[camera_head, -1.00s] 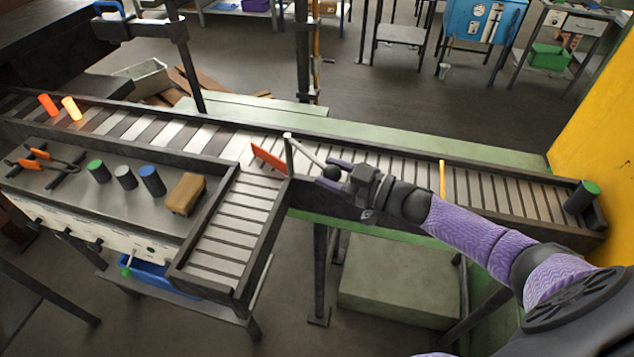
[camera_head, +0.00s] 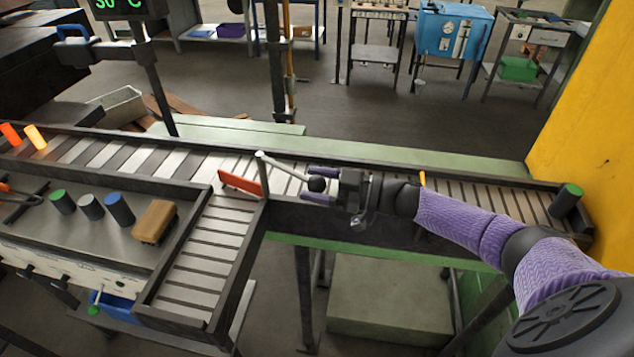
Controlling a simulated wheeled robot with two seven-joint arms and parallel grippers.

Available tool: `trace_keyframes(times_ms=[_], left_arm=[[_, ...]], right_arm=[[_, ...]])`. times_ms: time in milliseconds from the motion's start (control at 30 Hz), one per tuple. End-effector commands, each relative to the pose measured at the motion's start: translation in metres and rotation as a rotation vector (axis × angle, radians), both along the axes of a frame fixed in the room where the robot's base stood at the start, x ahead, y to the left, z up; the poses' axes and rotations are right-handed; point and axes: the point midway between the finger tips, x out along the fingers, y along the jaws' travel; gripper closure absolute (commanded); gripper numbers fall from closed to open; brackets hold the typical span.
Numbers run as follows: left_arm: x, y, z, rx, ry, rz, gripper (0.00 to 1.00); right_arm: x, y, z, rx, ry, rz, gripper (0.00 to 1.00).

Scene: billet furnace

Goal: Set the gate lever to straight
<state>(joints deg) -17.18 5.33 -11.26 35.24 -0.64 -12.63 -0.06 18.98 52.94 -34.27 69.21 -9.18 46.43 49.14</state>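The gate lever (camera_head: 283,167) is a light grey rod with a black ball knob (camera_head: 317,184), running from a short post at the conveyor's near rail toward the right. The orange-red gate plate (camera_head: 240,184) stands by that post at the mouth of the side branch. My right gripper (camera_head: 318,186) points left at the knob, with one purple finger beyond it and one on the near side. The fingers look apart, with the knob between their tips; I cannot tell whether they touch it. My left gripper is out of view.
The roller conveyor (camera_head: 365,178) runs across the view, with a side branch (camera_head: 200,262) toward me. Two glowing billets (camera_head: 35,137) lie at its left. A green-topped cylinder (camera_head: 566,201) stands at its right end. A yellow wall (camera_head: 590,110) bounds the right.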

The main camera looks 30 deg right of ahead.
Motion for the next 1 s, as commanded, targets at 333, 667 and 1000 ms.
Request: trace_keyframes(times_ms=[333, 667, 1000], left_arm=[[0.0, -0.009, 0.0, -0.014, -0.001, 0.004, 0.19], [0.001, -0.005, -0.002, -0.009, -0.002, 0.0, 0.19], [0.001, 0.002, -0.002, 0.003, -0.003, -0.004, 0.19]], right_arm=[[0.0, 0.0, 0.0, 0.001, -0.001, 0.0, 0.14], [-0.041, -0.04, -0.002, -0.003, 0.004, 0.0, 0.14], [-0.07, -0.07, 0.0, -0.001, 0.0, 0.0, 0.14]])
